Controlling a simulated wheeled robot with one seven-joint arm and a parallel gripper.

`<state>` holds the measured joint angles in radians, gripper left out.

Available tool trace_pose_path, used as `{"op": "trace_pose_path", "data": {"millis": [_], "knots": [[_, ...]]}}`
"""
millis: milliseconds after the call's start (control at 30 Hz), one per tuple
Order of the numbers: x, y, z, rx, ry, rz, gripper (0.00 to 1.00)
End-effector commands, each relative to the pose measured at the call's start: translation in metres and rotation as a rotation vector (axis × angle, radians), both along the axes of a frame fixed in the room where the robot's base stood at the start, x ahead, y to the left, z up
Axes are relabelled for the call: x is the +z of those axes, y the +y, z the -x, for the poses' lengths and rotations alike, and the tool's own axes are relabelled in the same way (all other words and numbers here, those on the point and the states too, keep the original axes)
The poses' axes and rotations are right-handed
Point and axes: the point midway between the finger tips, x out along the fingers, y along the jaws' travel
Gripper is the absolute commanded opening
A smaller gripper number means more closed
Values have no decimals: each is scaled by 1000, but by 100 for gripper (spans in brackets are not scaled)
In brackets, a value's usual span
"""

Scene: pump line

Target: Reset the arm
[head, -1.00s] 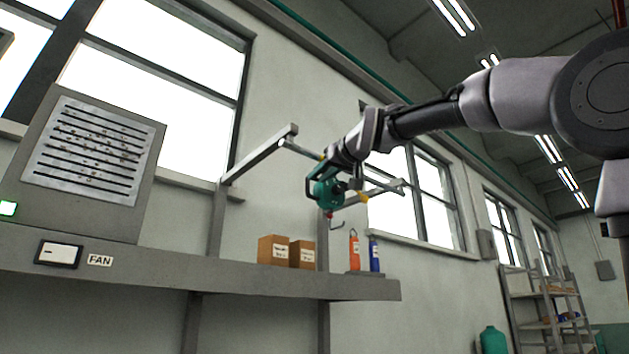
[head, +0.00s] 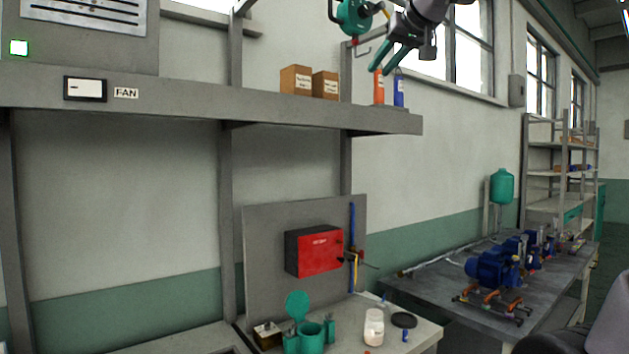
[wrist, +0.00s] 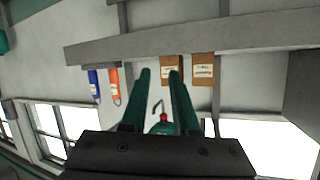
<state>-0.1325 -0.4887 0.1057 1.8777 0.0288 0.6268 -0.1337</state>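My gripper (head: 386,66) is at the top of the head view, just right of a teal hoist (head: 353,14) with a hook (head: 363,50). Its teal fingers are spread, with nothing held between them. The wrist view is upside down; there the two fingers (wrist: 160,85) stand apart, and the hoist's hook (wrist: 157,106) and red collar (wrist: 163,117) show in the gap, beyond them. My gripper looks apart from the hoist. Most of my arm is out of the head view.
Two cardboard boxes (head: 295,80), an orange bottle (head: 379,88) and a blue bottle (head: 399,91) stand on the high shelf (head: 200,104). Below are a red box (head: 318,251), a bench with a white jar (head: 374,327), and blue pumps (head: 492,268) on a table at right.

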Motion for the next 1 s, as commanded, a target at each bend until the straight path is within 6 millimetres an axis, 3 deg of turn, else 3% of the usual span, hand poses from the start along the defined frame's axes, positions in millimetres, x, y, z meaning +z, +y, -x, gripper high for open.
{"op": "trace_pose_path", "data": {"millis": [33,200,300,433,600,1000], "knots": [[-36,-17,12,-38,76,-14,28],[-150,-61,58,-154,324,-79,28],[-207,-79,89,-215,451,-122,28],[-261,-92,123,-275,573,-168,28],[-293,-98,144,-310,647,-198,28],[-296,-98,146,-312,654,-200,28]]}}
